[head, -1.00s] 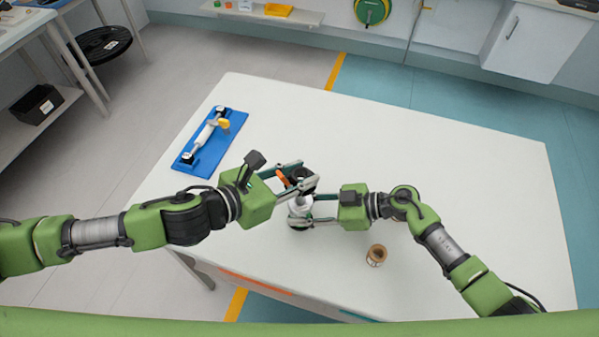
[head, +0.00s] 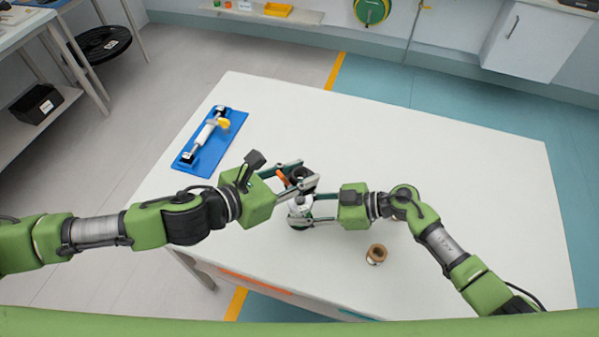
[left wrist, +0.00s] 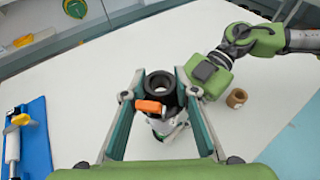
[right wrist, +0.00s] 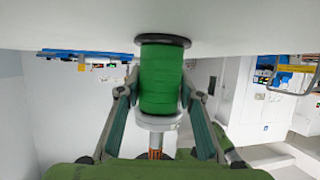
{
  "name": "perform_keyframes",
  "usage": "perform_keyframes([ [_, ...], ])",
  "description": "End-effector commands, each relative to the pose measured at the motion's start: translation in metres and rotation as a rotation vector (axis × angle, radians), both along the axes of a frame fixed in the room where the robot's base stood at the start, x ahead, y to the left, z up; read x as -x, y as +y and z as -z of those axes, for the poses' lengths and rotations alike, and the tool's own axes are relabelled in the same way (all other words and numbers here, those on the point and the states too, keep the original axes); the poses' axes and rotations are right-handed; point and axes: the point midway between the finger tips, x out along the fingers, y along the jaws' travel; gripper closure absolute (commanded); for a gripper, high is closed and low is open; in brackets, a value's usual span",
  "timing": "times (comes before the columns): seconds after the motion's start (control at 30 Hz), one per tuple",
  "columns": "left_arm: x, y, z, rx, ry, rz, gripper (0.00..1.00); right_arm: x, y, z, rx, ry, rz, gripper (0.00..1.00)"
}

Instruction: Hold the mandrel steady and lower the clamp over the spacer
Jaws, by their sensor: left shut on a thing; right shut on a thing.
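The clamp (left wrist: 161,83), a black ring with an orange lever (left wrist: 150,107), is between the fingers of my left gripper (left wrist: 159,85), which is shut on it. In the head view the clamp (head: 303,178) shows above the pale top of the mandrel. In the right wrist view the mandrel (right wrist: 160,80) has a banded green body on a dark base flange. My right gripper (right wrist: 158,88) is shut on it from the side. A pale ring (right wrist: 158,122), likely the spacer, sits at the end of the green body. Whether the clamp touches it is hidden.
A blue tray (head: 190,165) with a white and yellow tool lies at the table's left. A small brown spool (head: 376,255) stands near the front, below my right arm. The white table (head: 440,170) is clear at the back and right.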

Motion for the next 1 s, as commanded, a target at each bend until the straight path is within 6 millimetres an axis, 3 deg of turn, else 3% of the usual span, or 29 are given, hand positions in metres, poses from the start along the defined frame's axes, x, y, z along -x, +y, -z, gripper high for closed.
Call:
perform_keyframes([
  [1.0,-0.001,0.0,0.02,0.002,-0.001,0.0,0.98,0.0,0.0,0.0,0.0,0.0,0.0,0.94],
])
